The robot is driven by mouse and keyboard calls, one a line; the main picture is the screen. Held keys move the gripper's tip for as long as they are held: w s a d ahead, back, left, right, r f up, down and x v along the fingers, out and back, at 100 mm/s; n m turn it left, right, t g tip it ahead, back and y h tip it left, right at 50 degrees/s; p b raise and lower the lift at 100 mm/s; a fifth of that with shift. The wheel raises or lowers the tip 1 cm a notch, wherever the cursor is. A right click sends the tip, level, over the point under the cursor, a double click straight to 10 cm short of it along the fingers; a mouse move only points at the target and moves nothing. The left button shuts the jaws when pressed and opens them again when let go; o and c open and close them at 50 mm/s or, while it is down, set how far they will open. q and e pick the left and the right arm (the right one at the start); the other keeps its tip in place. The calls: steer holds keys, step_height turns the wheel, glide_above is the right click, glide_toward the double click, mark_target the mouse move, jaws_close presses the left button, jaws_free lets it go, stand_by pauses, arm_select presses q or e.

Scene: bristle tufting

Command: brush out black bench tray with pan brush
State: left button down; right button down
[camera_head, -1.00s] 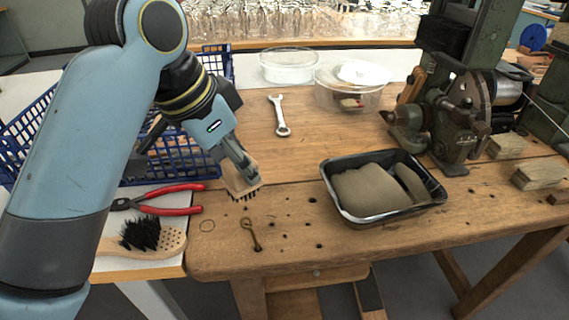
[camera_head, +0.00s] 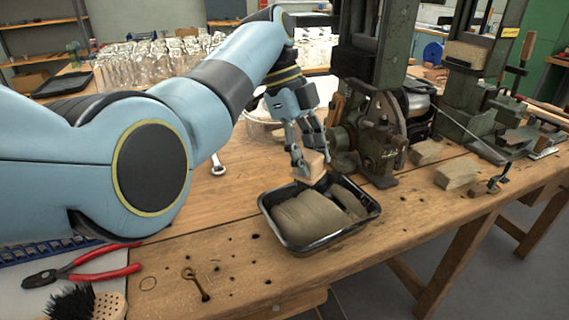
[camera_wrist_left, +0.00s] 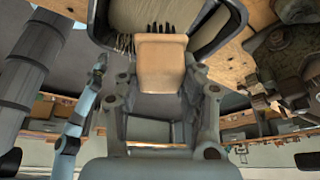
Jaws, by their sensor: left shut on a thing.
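The black bench tray (camera_head: 283,240) sits on the wooden bench, with a brown-grey rounded mass and a smaller lump of the same colour in it. My left gripper (camera_head: 307,160) is over the tray's far edge, shut on the wooden block of the pan brush (camera_head: 313,168). In the left wrist view the brush block (camera_wrist_left: 162,64) is between the fingers, and its dark bristles point toward the tray (camera_wrist_left: 232,22). I cannot tell whether the bristles touch the tray's contents. My right gripper is not in view.
A green cast-iron machine (camera_head: 372,140) stands close behind and right of the tray. Red-handled pliers (camera_head: 88,268), a second brush (camera_head: 84,303) and a brass key-like piece (camera_head: 195,284) lie at lower left. Wooden blocks (camera_head: 457,173) lie to the right.

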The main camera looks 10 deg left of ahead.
arm_select(q)
steer(key=shift+f, duration=3.95)
